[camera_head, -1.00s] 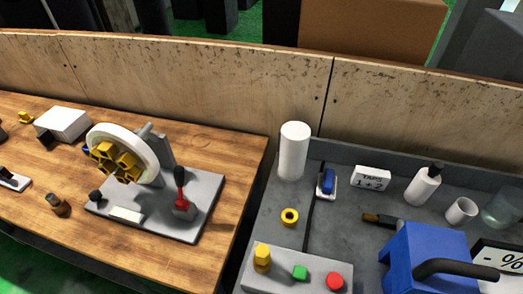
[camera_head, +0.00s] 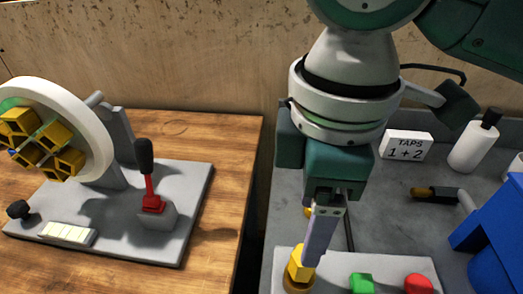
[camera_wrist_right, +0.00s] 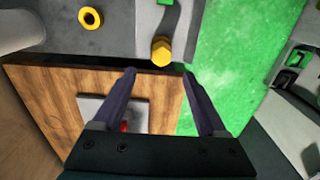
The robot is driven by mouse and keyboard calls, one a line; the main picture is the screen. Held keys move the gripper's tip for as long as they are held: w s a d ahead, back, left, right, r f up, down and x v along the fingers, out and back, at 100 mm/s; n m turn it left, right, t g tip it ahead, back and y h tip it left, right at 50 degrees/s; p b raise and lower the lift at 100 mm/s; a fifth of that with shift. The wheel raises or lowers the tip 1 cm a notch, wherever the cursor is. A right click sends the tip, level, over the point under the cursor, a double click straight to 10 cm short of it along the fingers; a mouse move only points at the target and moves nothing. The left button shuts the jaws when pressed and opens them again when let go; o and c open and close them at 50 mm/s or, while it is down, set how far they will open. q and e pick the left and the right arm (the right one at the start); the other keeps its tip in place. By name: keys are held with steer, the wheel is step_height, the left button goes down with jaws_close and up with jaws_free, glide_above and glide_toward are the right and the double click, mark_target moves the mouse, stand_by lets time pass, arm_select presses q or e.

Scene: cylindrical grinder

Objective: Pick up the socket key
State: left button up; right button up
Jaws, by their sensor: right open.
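The yellow hexagonal piece (camera_head: 296,272), likely the socket key, stands upright at the left end of the light grey button panel (camera_head: 322,278). It also shows in the right wrist view (camera_wrist_right: 162,51), just beyond the gap between the fingertips. My right gripper (camera_head: 314,258) points down beside and over it in the head view, and its finger overlaps part of the piece. In the wrist view the right gripper's fingers (camera_wrist_right: 158,74) are apart with nothing between them. Whether a finger touches the piece cannot be told. My left gripper is not in view.
Green (camera_head: 361,284) and red (camera_head: 418,284) buttons sit right of the piece. A yellow ring (camera_wrist_right: 90,18) lies behind the panel. A blue box (camera_head: 495,240) stands at right.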

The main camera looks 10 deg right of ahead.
mark_target(301, 270)
steer(key=f, duration=0.9)
steer(key=shift+s+d+f, duration=0.15)
steer(key=shift+d+f, duration=0.05)
steer(key=shift+f, duration=0.1)
steer(key=shift+c, duration=0.2)
jaws_close()
